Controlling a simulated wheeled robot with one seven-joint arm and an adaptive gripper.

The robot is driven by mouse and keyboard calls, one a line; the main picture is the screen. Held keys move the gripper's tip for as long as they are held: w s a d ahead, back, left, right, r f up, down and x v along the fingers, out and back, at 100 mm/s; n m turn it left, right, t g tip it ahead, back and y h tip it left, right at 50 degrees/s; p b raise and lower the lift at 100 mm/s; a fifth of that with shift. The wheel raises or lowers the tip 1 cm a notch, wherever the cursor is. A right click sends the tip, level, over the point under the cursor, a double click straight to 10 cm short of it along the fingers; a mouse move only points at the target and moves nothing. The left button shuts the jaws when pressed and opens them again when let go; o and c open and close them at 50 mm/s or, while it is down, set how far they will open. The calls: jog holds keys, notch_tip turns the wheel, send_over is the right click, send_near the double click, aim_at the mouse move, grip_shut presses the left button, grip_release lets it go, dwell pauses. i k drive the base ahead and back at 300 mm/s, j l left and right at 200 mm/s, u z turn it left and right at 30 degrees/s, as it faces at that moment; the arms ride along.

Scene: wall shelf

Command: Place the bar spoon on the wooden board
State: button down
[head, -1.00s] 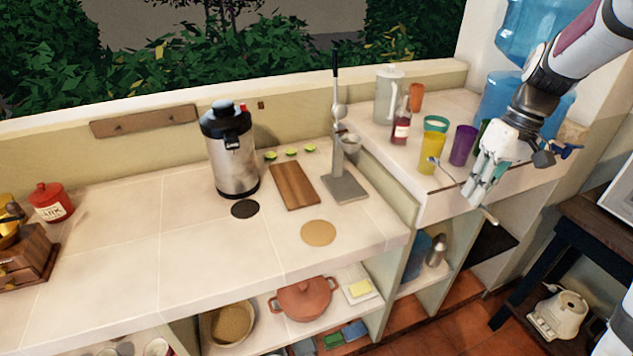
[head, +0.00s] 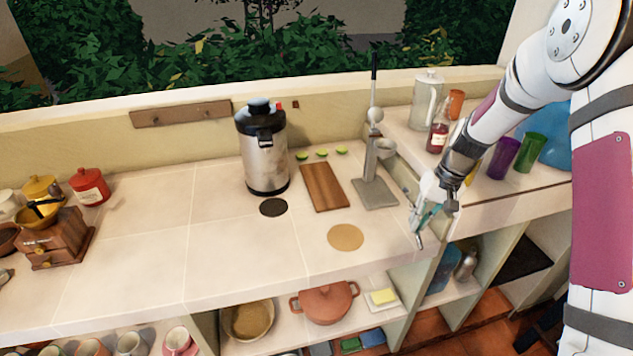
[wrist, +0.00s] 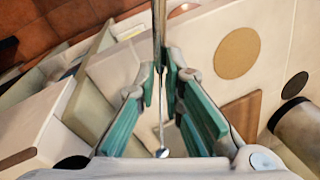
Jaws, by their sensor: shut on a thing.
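The wooden board (head: 325,187) lies flat on the counter, right of the steel dispenser, with nothing on it; part of it shows in the wrist view (wrist: 241,114). My gripper (head: 426,219) is at the counter's right end, right of the board and apart from it. It is shut on the metal bar spoon (head: 420,241), whose lower end points down past the fingers. In the wrist view the long thin spoon (wrist: 159,28) runs between the teal fingertips (wrist: 166,78). The hand hides part of the spoon in the head view.
A citrus press (head: 374,190) stands between the board and my gripper. The dispenser (head: 263,150) stands left of the board, with green lime pieces (head: 322,153) behind it. A round cork mat (head: 345,237) and a dark round mat (head: 273,207) lie in front. The left counter is mostly clear.

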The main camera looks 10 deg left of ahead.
aim_at(322, 183)
jog(key=i+u, duration=0.35)
jog(key=i+l+u, duration=0.35)
jog(key=i, duration=0.2)
jog(key=j, duration=0.1)
